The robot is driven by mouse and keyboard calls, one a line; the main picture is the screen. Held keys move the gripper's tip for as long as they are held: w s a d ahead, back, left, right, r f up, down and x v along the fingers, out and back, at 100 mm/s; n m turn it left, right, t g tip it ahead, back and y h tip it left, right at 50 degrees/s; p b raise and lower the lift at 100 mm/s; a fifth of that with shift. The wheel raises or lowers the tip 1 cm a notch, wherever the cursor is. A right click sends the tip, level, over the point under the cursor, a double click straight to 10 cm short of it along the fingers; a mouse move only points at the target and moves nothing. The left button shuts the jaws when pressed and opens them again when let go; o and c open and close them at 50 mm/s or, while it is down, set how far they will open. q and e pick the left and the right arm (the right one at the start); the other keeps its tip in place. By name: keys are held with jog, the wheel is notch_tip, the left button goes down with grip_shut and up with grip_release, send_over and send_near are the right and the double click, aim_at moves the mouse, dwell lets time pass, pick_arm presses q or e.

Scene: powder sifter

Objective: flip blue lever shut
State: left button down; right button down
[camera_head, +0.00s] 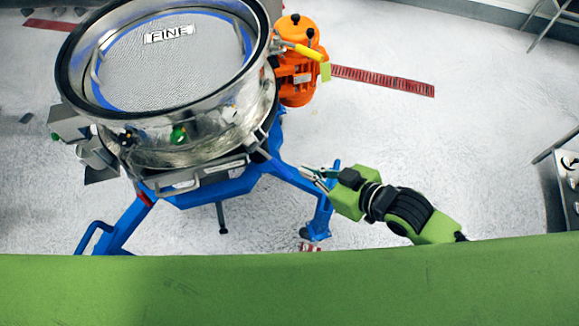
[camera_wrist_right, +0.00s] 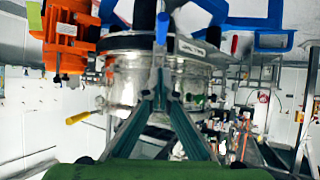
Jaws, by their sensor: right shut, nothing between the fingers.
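The blue lever (camera_wrist_right: 162,28) shows in the right wrist view as a small upright blue handle, just beyond my right fingertips and in front of the sifter body. In the head view I cannot pick it out for certain. The round metal sifter (camera_head: 190,128), with a mesh marked FINE, stands at the upper left on a blue frame (camera_head: 225,188). My right gripper (camera_head: 310,173) is to the right of and below the sifter. It also shows in the right wrist view (camera_wrist_right: 160,78), its fingers meeting with nothing between them. Whether it touches the lever I cannot tell. My left gripper is out of view.
An orange motor (camera_head: 298,75) is beside the sifter's right side, with a yellow-handled lever (camera_head: 303,50) near the rim. A frame leg (camera_head: 322,215) stands close to my right gripper. The pale floor to the right is mostly open.

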aim_at(280, 166)
jog(key=p+x, duration=0.1)
jog(key=x, duration=0.6)
notch_tip(280, 166, down, 2)
jog(key=shift+w+a+f, duration=0.1)
jog(key=shift+w+f, duration=0.05)
jog(key=shift+w+a+f+p, duration=0.1)
jog(key=shift+f+p, duration=0.2)
jog(key=shift+f, duration=0.35)
jog(key=shift+f, duration=0.1)
